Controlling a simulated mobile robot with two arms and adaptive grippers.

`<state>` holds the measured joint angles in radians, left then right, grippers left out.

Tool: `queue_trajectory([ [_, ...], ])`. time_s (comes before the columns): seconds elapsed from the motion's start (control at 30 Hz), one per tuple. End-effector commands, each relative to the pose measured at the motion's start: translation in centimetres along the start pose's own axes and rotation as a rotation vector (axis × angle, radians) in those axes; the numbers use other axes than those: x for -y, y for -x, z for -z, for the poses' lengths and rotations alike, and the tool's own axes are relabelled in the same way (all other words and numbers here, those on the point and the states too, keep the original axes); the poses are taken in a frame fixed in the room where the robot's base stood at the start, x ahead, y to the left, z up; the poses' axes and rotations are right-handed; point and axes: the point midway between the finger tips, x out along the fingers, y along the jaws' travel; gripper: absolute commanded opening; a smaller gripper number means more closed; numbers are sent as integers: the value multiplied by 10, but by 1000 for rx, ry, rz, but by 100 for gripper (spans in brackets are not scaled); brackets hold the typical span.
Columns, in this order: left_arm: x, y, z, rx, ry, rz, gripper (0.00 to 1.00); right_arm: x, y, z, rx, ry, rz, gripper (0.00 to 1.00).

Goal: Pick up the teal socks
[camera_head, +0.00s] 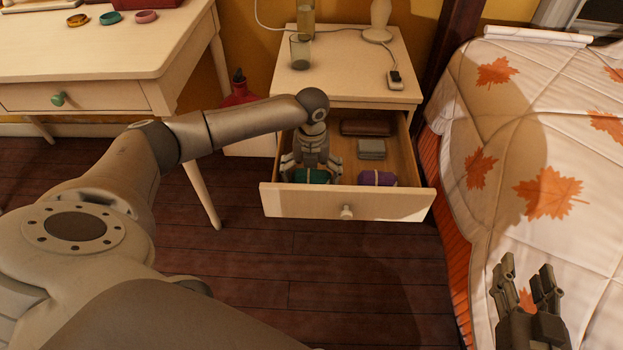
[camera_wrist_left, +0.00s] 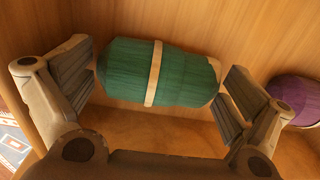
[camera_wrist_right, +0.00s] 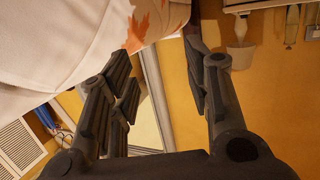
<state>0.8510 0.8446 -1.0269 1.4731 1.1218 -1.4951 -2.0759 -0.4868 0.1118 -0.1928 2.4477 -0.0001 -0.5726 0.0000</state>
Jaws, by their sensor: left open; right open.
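The teal socks (camera_head: 311,176) are a rolled bundle with a pale band, lying in the open nightstand drawer (camera_head: 300,202) at its front left. In the left wrist view the teal socks (camera_wrist_left: 185,75) lie between the two fingers of my left gripper (camera_wrist_left: 160,88). That gripper (camera_head: 311,170) points down into the drawer and is open, with a finger at each end of the bundle. The right finger looks very near or touching; I cannot tell which. My right gripper (camera_head: 530,280) is open and empty over the bed at lower right; its fingers also show in the right wrist view (camera_wrist_right: 165,85).
A purple sock roll (camera_head: 377,179) lies right of the teal one, also in the left wrist view (camera_wrist_left: 295,98). A grey box (camera_head: 371,149) and a brown case (camera_head: 367,128) lie behind. Drawer walls surround my left gripper. The nightstand top (camera_head: 345,80) carries a glass (camera_head: 300,52).

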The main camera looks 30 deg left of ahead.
Motion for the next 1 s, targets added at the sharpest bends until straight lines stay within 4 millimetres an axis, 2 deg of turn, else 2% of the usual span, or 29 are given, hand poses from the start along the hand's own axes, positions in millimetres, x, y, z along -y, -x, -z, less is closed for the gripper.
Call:
queue_trajectory([
  [0.17, 0, 0, 0, 0, 0, 0, 100, 0, 0, 0, 0, 0, 0, 45],
  [0.43, 0, 0, 0, 0, 0, -1, 65, 0, 0, 0, 2, 0, 0, 45],
  [0.87, 0, 5, 0, 1, 1, 0, 65, 0, 1, -2, 21, 0, -1, 45],
  [1.0, 0, 14, -1, 1, 1, 0, 65, -3, 5, -20, 111, 1, -6, 45],
])
